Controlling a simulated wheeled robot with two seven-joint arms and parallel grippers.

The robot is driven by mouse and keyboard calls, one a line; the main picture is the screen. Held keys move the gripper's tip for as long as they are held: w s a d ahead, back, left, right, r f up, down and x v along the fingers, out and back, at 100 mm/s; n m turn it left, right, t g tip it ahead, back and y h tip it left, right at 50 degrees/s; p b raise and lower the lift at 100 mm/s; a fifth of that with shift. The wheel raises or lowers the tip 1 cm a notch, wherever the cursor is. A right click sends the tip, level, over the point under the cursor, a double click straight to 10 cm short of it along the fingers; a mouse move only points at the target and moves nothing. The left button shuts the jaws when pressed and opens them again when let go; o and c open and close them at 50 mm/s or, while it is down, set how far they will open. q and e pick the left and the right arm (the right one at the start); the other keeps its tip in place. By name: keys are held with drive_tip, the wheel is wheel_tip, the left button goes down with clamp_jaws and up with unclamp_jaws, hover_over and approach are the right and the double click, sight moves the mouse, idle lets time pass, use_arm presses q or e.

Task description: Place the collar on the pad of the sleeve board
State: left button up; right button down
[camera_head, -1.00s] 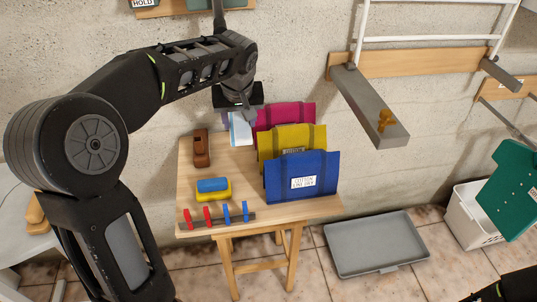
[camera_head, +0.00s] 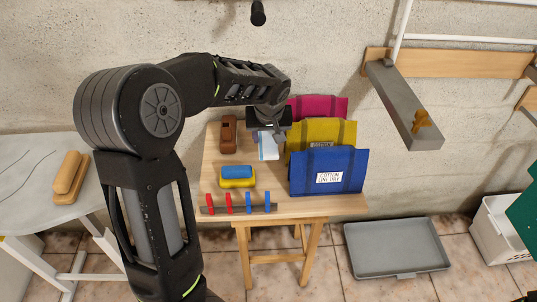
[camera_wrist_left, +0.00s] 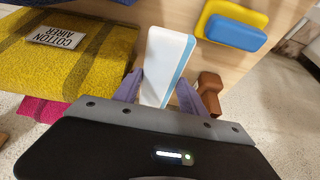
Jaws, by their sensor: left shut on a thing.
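The collar (camera_head: 268,147) is a small white flat piece with a light-blue edge; it shows large in the left wrist view (camera_wrist_left: 165,65). My left gripper (camera_head: 270,130) is shut on it over the bench; its purple fingers (camera_wrist_left: 168,92) flank the collar's lower part. I cannot tell whether the collar touches the bench top. A small two-layered wooden piece (camera_head: 68,176) with a rounded top lies on the grey ironing board at the left; it looks like the sleeve board with its pad. My left gripper is well to its right. My right gripper is not in view.
A grey wall arm (camera_head: 405,105) juts out at the right. A grey tray (camera_head: 395,250) lies on the floor.

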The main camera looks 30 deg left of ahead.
use_arm(q)
drive_tip(key=shift+f, duration=1.3)
drive_tip(key=shift+f, duration=2.25)
drive_tip(key=shift+f+b, duration=0.2)
drive_tip(key=shift+b, duration=0.15)
drive_tip(key=o, duration=1.1)
drive_tip(key=shift+c, duration=0.2)
drive_tip(key=shift+r, duration=0.1)
